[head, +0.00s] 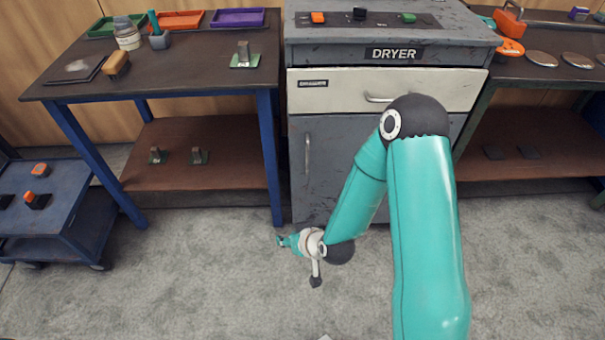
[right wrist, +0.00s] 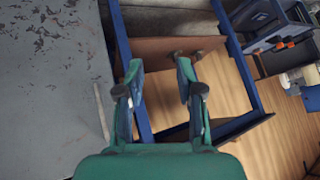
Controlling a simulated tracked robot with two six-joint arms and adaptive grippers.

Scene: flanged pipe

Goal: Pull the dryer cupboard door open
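The dryer cupboard door (head: 332,150) is a scuffed grey panel low on the cabinet front and looks shut. Its slim vertical handle (head: 307,153) is near the left edge. My right arm hides the door's right part. My right gripper (head: 284,240) is low in front of the cabinet, below the handle in the picture. In the right wrist view my right gripper (right wrist: 158,68) has its fingers apart with nothing between them. The grey door (right wrist: 50,90) fills the left there, and the pale handle (right wrist: 101,112) lies just left of the left finger, outside the gap. My left gripper is not in view.
A white drawer (head: 340,92) with its own handle is above the door. A blue-legged table (head: 185,80) stands close on the left, its leg near the handle side. Another table (head: 530,130) stands right. The carpet (head: 180,280) in front is clear.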

